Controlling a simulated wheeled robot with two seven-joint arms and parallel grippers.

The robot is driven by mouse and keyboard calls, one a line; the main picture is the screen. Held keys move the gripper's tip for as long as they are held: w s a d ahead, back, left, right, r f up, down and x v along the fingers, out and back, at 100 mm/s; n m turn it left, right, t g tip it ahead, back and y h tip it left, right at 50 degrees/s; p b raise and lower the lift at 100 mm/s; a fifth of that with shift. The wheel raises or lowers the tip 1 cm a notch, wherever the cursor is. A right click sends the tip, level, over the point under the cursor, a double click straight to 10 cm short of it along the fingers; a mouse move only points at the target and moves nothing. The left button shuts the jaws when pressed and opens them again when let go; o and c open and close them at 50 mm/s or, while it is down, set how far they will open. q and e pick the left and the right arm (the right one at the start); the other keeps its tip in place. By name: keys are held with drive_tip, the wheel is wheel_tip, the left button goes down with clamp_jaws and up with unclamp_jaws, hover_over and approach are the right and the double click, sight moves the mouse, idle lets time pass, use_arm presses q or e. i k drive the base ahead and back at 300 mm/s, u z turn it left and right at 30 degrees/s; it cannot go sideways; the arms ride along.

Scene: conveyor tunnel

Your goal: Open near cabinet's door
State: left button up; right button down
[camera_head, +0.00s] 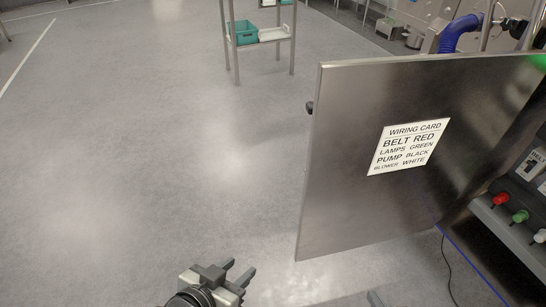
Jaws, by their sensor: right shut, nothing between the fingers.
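The near cabinet's door (345,150) is a brushed steel panel that stands swung open on the right, its free edge towards the left. A white wiring card (409,147) is fixed to its inner face. A small dark handle (309,107) sticks out past the free edge. My left gripper (238,272) is at the bottom, left of the door and apart from it, with its fingers spread and nothing between them.
Red (501,198), green (520,216) and white (540,235) plugs sit on a ledge inside the cabinet. A rack with a teal bin (245,31) stands at the back. The left floor is clear.

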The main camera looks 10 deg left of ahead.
sight(342, 209)
drive_tip(key=u, duration=1.55)
drive_tip(key=i, duration=3.6)
drive_tip(key=z, duration=4.2)
drive_tip(key=i, duration=0.65)
drive_tip(key=u, duration=0.1)
